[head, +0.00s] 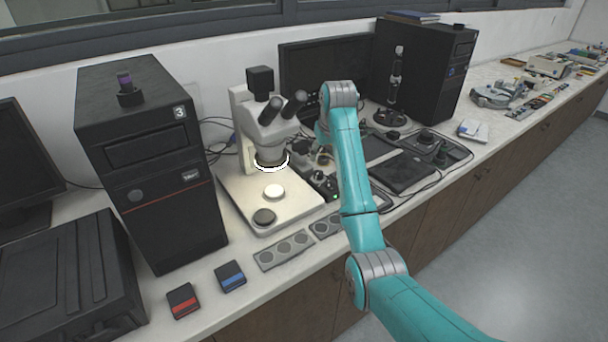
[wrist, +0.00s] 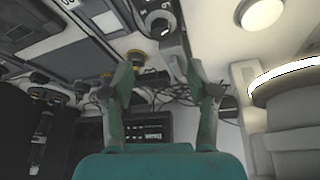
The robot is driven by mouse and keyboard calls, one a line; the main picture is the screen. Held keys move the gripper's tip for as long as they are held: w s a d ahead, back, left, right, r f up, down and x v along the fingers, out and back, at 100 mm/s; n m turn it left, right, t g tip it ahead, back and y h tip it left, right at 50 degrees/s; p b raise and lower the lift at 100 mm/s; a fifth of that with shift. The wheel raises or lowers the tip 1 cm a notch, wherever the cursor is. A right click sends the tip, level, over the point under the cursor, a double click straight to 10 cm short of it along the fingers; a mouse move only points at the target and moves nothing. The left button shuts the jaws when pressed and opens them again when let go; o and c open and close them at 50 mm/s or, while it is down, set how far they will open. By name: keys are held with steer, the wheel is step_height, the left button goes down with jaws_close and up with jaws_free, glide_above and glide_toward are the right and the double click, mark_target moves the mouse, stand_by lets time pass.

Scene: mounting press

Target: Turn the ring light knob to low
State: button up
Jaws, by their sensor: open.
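The microscope (head: 262,130) stands on a pale base left of my arm, and its ring light (head: 272,163) glows white. The ring light also shows at the right of the wrist view (wrist: 285,76). A dark control box (head: 326,186) with a small green light sits beside the base. In the wrist view, a round knob with pale marks (wrist: 159,22) is on a dark box at the top, beyond my fingertips. My arm hides the gripper in the head view. The knob's exact setting is too small to read.
A dark computer tower (head: 150,165) stands left of the microscope. Grey trays (head: 284,251) and two small boxes, one red-striped (head: 183,300) and one blue-striped (head: 230,276), lie along the front. A flat black pad (head: 402,172) and cables lie right of my arm.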

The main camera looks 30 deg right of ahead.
mark_target(319, 172)
steer(key=x, duration=1)
steer(key=shift+w+a+f, duration=0.1)
steer(key=shift+w+f, duration=0.05)
steer(key=shift+f, duration=0.2)
jaws_close()
